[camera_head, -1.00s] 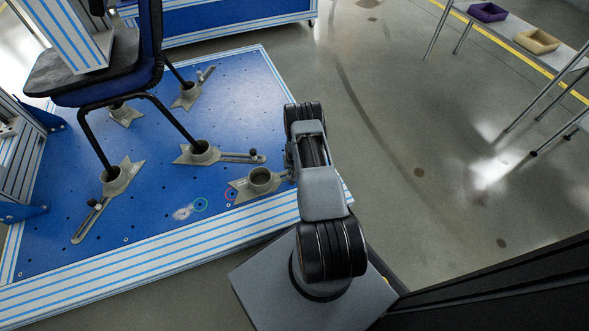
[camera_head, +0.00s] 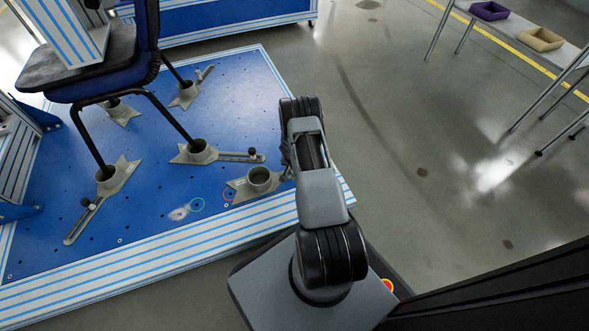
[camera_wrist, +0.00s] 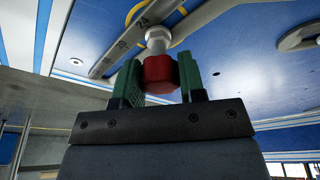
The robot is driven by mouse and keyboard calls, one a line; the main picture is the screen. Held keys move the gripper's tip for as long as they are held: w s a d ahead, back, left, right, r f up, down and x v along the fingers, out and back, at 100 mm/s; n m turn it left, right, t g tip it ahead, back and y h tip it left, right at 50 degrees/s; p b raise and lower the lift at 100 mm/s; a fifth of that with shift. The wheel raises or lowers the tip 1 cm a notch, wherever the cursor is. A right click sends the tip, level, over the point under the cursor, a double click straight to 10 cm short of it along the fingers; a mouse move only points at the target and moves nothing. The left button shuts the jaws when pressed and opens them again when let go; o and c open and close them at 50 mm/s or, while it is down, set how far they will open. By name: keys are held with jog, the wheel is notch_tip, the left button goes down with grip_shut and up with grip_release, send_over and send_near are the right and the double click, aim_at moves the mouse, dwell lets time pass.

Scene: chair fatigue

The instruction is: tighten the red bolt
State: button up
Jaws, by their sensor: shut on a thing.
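The red bolt (camera_wrist: 160,76) shows in the wrist view with a red head and a pale grey shank rising into a slotted grey bar. My gripper (camera_wrist: 158,67) has its two green fingers on either side of the red head and is shut on it. The grey bar (camera_wrist: 112,56) carries printed marks, among them "24". In the head view, my arm hides the bolt and the fingertips, beside the grey clamp with an empty cup (camera_head: 259,180) at the right corner of the blue plate.
A blue plate (camera_head: 150,205) with rows of holes carries several grey clamps. A chair (camera_head: 95,75) stands with its legs in clamp cups. Bare floor (camera_head: 420,130) lies to the right. A table with a purple bin (camera_head: 489,11) and a tan bin (camera_head: 541,39) stands at far right.

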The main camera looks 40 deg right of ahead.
jog(key=shift+f+b, duration=0.15)
jog(key=shift+b, duration=0.3)
jog(key=shift+m+b, duration=0.7)
jog(key=shift+b, duration=0.2)
jog(key=shift+m+g, duration=0.4)
jog(key=shift+m, duration=0.9)
jog(key=o, duration=0.9)
jog(key=n, duration=0.1)
jog(key=n+p, duration=0.1)
jog(key=shift+r+n, duration=0.3)
jog(key=shift+f+n+t+p, duration=0.15)
jog(key=shift+n+t+p, duration=0.3)
jog(key=shift+n, duration=0.25)
